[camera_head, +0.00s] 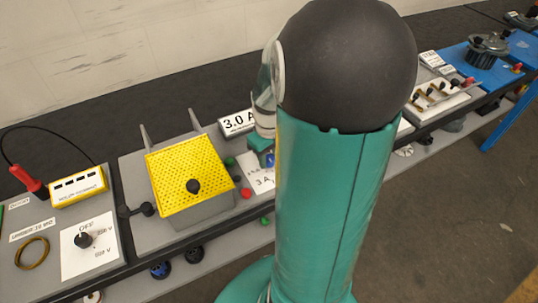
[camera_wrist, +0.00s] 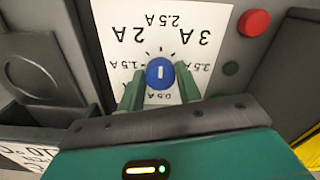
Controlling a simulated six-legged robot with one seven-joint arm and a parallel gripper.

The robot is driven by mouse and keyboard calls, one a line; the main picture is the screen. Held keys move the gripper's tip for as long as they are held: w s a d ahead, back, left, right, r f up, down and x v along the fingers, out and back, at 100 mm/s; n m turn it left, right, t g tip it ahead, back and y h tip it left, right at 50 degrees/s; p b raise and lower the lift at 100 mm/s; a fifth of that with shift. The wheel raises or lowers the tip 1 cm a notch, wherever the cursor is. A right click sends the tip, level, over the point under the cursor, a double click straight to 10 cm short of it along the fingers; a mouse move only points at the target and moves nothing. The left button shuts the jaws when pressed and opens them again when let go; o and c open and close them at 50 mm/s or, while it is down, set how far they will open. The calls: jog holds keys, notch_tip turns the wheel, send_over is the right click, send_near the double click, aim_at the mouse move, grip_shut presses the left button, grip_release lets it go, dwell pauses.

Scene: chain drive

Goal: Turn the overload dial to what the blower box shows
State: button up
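In the wrist view the overload dial is a round blue knob (camera_wrist: 160,74) with a short white mark on its face. It sits on a white scale card (camera_wrist: 196,20) that appears upside down, with 2.5 A at top, 2 A left of it and 3 A right. The green fingers of my gripper (camera_wrist: 159,78) stand on either side of the knob, very close to it. Whether they press on it is unclear. In the head view a sign (camera_head: 237,122) reads 3.0 A, its right end hidden by my arm. The card (camera_head: 262,181) is partly hidden too.
A yellow perforated cover (camera_head: 190,175) with a black knob stands left of the card. A red button (camera_wrist: 253,22) and a dark green one (camera_wrist: 231,68) lie beside the card. Another dial, marked OFF (camera_head: 84,240), is at far left.

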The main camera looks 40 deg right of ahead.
jog(key=c, duration=0.5)
jog(key=shift+o, duration=0.2)
jog(key=shift+m, duration=0.3)
jog(key=m, duration=0.3)
jog(key=shift+w, duration=0.1)
jog(key=shift+m, duration=2.7)
jog(key=o, duration=1)
jog(key=shift+c, duration=0.2)
